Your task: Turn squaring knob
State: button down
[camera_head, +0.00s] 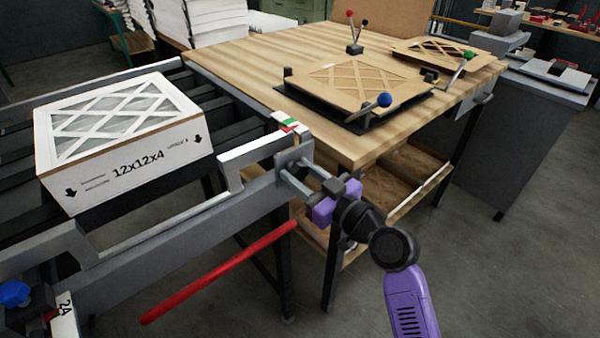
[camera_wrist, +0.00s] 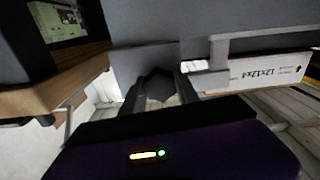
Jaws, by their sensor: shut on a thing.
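A blue knob (camera_head: 14,293) sits at the near left end of the rail. A white boxed filter (camera_head: 150,152) marked 12x12x4 lies on the conveyor; its printed side also shows in the wrist view (camera_wrist: 250,76).
A long red bar (camera_head: 220,272) runs in front of the conveyor. A wooden workbench (camera_head: 240,58) stands close behind my gripper, with a filter frame fixture (camera_head: 355,85) and a blue-balled lever (camera_head: 384,100). Bare floor lies at lower right.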

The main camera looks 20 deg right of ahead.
jog(key=m+p, duration=0.1)
jog(key=m, duration=0.4)
jog(key=m+p, duration=0.1)
jog(key=m, duration=0.4)
jog(key=shift+r, duration=0.1)
jog(key=m+p, duration=0.2)
jog(key=m, duration=0.2)
jog(key=m+p, duration=0.2)
jog(key=m, duration=0.2)
jog(key=shift+m, duration=0.3)
jog(key=shift+p, duration=0.3)
jog(key=c, duration=0.9)
grip_release()
jog(key=shift+s, duration=0.15)
